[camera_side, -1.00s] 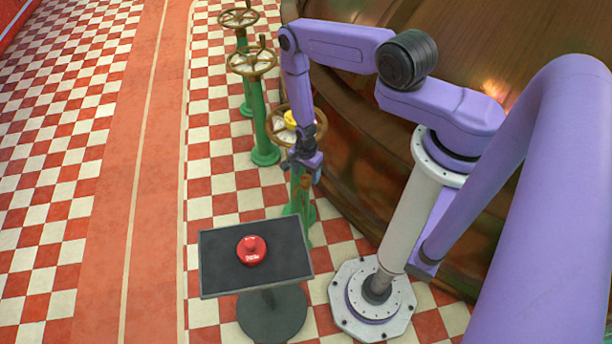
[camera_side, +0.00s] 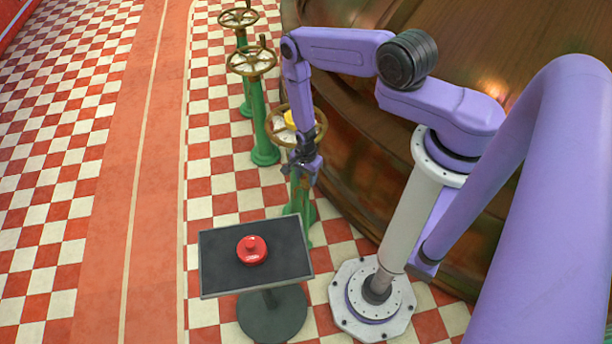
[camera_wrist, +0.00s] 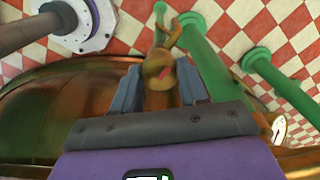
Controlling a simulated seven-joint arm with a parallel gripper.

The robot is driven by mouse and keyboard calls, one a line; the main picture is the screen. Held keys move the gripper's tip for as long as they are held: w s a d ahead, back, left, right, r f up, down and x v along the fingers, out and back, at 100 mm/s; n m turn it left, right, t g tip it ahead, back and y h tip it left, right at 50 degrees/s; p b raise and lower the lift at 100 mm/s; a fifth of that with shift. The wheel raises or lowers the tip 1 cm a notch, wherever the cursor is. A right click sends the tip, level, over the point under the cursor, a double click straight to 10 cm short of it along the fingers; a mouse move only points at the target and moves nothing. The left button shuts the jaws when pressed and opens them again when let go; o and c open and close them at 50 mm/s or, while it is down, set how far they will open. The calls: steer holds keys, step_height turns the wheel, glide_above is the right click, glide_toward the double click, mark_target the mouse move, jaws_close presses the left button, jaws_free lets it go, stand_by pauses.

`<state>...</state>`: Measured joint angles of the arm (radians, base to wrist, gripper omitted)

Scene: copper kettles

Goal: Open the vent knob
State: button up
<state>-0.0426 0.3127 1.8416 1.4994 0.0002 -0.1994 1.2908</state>
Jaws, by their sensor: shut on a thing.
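In the side view my gripper (camera_side: 302,174) points down in front of the nearest green valve post. The knob is too small and too covered by the gripper to make out there.
Green posts with brass handwheels (camera_side: 252,62) stand in a row beside the big copper kettle (camera_side: 480,45). A red button (camera_side: 252,250) sits on a dark pedestal (camera_side: 222,272) in front.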

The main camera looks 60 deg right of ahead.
steer(key=shift+n, duration=0.4)
steer(key=n, duration=0.3)
steer(key=shift+n, duration=0.4)
steer(key=n, duration=1.3)
steer(key=shift+n, duration=0.3)
steer(key=o, duration=1.1)
steer(key=shift+c, duration=0.2)
steer(key=shift+r, duration=0.1)
